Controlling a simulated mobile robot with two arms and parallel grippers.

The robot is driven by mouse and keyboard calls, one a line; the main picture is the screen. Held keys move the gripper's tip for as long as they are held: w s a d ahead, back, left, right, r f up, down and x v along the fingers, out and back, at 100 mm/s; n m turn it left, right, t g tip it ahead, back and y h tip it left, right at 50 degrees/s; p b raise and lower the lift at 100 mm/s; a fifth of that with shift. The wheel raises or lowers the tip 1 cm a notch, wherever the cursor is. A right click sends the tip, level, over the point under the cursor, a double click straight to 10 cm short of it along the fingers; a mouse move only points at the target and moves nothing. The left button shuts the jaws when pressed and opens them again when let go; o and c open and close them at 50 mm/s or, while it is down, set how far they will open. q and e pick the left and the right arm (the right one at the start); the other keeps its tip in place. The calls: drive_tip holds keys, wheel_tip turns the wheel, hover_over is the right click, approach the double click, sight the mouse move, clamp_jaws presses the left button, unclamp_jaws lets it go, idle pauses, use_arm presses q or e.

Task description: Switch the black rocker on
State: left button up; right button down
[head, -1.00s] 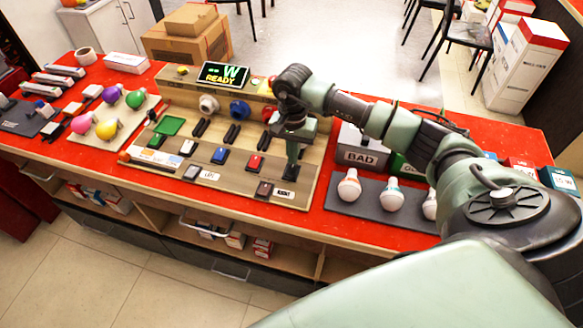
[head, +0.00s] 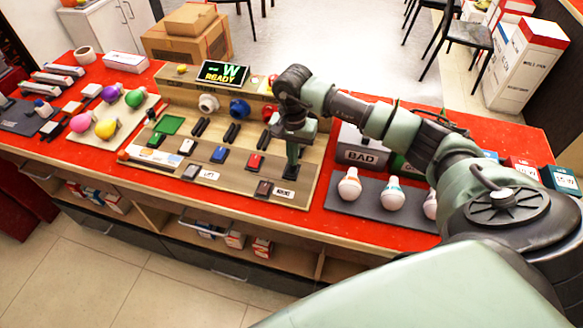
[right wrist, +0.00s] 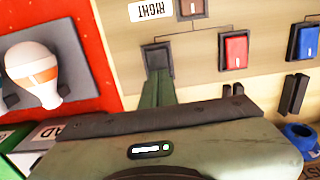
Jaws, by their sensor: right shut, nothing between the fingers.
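The black rocker (right wrist: 157,57) sits in a dark square frame on the wooden panel. My right gripper (head: 290,168) points down at it, with its fingers together and empty. In the right wrist view the fingertips (right wrist: 158,76) overlap the near part of the rocker and hide it. Contact and the rocker's tilt are hard to tell. In the head view the gripper mostly covers the rocker. My left gripper is not in view.
The red rocker (head: 255,161), blue rocker (head: 220,154), white rocker (head: 187,146) and green rocker (head: 156,140) stand in the same row. A brown rocker (head: 264,188) is in front, beside its RIGHT label. The display (head: 222,73) reads READY. Bulbs (head: 393,193) stand right of the panel.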

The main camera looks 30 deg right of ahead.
drive_tip(key=shift+f+b, duration=0.55)
drive_tip(key=shift+f, duration=0.05)
idle(0.3)
drive_tip(key=shift+r+p, duration=1.8)
drive_tip(key=shift+r, duration=1.75)
